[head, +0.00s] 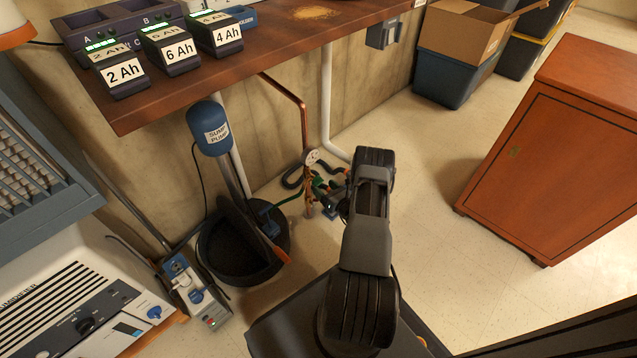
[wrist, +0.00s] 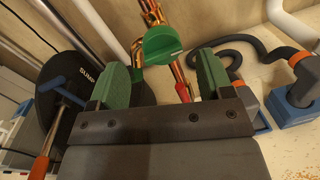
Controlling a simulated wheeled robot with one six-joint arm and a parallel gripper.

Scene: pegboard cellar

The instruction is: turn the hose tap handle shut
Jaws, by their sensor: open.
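The green tap handle (wrist: 163,44), a round knob with a raised bar across it, sits on a copper pipe (wrist: 152,12) in the wrist view. My gripper (wrist: 161,80) has its two green-padded fingers spread wide, one to each side below the handle in the picture, with nothing held between them. The fingers look apart from the handle. In the head view, my gripper (head: 322,187) is low by the copper pipework (head: 308,190), and my arm hides part of this area. I cannot make out the handle clearly there.
A black sump basin (head: 215,262) with a blue sump pump (head: 209,129) stands left of the pipework. A dark hose (wrist: 240,42) and a blue block (wrist: 292,108) lie to the right. The workbench (head: 180,85) overhangs. Floor toward the orange cabinet (head: 555,150) is clear.

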